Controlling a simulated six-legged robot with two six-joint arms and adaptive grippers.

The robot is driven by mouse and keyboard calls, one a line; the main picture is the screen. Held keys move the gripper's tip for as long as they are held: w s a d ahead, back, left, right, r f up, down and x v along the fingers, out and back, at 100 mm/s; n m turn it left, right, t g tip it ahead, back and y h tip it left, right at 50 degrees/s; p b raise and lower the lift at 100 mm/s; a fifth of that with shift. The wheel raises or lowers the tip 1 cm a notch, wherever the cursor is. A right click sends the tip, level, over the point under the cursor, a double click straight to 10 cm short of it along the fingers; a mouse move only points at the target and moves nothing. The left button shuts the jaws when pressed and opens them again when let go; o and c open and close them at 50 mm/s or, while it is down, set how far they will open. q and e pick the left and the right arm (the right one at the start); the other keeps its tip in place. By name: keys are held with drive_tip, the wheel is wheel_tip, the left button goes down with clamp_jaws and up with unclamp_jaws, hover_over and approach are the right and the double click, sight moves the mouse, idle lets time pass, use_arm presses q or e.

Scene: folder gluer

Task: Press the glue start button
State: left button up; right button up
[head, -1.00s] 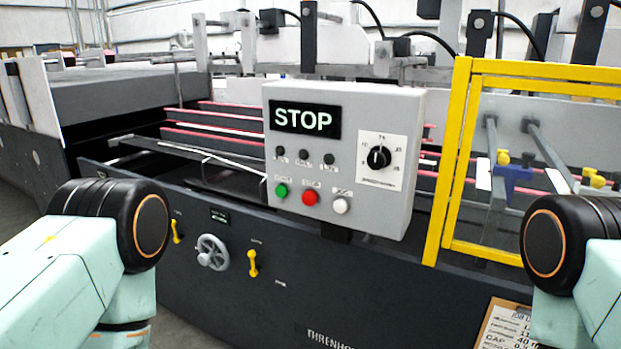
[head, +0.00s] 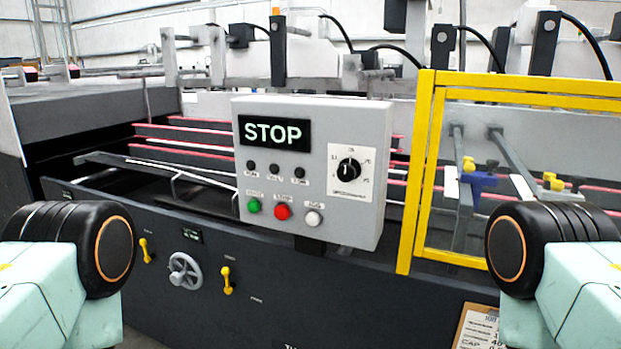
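The grey control panel (head: 310,180) stands in front of the folder gluer in the head view. Its dark display (head: 274,133) reads STOP. Along its lower edge are a green button (head: 254,206), a red button (head: 282,211) and a white button (head: 314,218); their small labels are too blurred to read surely. A black dial (head: 348,169) sits on the right of the panel. Only links of my two arms show at the lower left and lower right, apart from the panel. Neither of my grippers is in view.
A yellow guard frame (head: 419,170) stands right of the panel. Below the panel, the dark machine side carries a grey handwheel (head: 184,272) and yellow handles (head: 228,281). A clipboard (head: 477,327) shows at the lower right. The space directly before the panel looks clear.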

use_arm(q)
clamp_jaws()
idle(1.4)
